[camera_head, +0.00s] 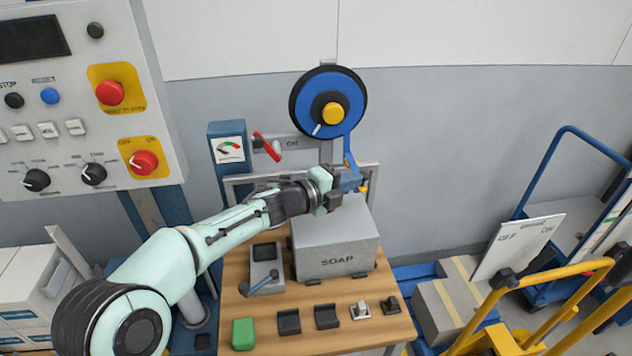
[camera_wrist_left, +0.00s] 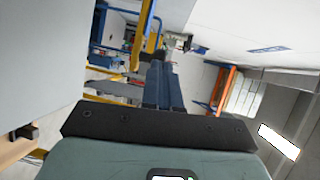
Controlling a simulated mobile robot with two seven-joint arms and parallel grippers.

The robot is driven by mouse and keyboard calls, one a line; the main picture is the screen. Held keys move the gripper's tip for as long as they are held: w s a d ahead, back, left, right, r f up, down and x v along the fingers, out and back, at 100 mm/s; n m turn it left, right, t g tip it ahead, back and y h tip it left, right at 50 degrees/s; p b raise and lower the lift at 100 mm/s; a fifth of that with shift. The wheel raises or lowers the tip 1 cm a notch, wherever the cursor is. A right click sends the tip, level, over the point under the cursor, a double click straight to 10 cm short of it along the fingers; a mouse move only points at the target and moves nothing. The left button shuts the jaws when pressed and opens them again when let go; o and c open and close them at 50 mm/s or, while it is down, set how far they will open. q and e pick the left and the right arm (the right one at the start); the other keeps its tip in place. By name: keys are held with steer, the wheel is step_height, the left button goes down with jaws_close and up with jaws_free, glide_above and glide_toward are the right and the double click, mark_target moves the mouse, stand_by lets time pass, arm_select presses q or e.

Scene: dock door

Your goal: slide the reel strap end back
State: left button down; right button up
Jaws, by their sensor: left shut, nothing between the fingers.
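The reel (camera_head: 328,103) is a blue disc with a black rim and a yellow hub, mounted on a post against the wall. Its blue strap (camera_head: 349,152) hangs from the right side, with yellow at its lower part. My right gripper is not in view.
A grey box (camera_head: 335,250) stands on the wooden bench (camera_head: 268,332), with several small fixtures and a green block (camera_head: 243,333) in front. A control panel (camera_head: 85,110) is at the left. Yellow and blue carts crowd the right. A red lever (camera_head: 266,147) is left of the post.

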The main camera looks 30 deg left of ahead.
arm_select(q)
steer(key=w+d, duration=0.1)
steer(key=d, duration=0.1)
steer(key=w+d, duration=0.2)
steer(key=shift+w+d, duration=0.15)
steer(key=shift+w, duration=0.15)
steer(key=shift+d+r, duration=0.1)
